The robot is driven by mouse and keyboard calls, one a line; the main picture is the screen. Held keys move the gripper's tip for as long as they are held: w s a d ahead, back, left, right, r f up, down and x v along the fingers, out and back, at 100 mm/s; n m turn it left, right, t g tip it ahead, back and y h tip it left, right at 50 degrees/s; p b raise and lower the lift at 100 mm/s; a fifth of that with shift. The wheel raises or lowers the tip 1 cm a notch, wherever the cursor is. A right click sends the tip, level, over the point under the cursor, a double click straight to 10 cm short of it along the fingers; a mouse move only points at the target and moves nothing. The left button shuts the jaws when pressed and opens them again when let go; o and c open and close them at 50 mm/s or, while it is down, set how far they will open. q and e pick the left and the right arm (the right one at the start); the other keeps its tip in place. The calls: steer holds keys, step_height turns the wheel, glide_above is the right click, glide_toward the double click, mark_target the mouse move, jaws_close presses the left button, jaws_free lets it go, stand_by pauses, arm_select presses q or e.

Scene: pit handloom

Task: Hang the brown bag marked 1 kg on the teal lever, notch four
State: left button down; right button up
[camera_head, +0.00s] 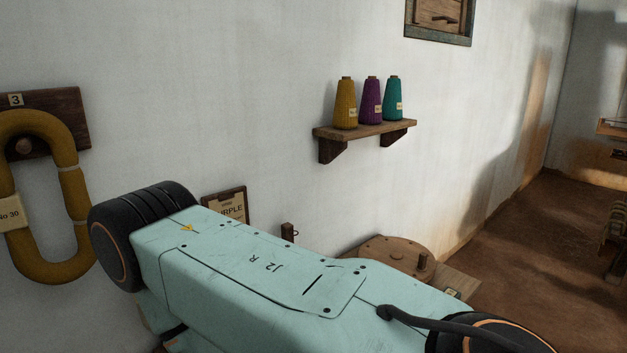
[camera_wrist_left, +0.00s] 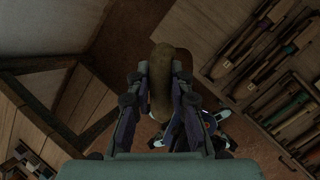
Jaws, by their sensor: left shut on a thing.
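In the left wrist view my left gripper (camera_wrist_left: 160,80) is shut on a dull brown, rounded thing that looks like the brown bag (camera_wrist_left: 160,92). No 1 kg mark shows on it, and its lower part is hidden between the fingers. The left gripper is not in the head view.
A mustard hank (camera_head: 73,215) hangs on a wall peg at the left. A shelf (camera_head: 365,130) holds yellow, purple and teal cones. A round wooden top (camera_head: 395,254) stands low by the wall.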

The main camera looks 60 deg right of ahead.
arm_select(q)
steer(key=w+a+b, duration=0.1)
steer(key=w+a, duration=0.1)
steer(key=w, duration=0.4)
steer(key=shift+w+a+f, duration=0.15)
steer(key=shift+w+f, duration=0.1)
steer(key=shift+f, duration=0.15)
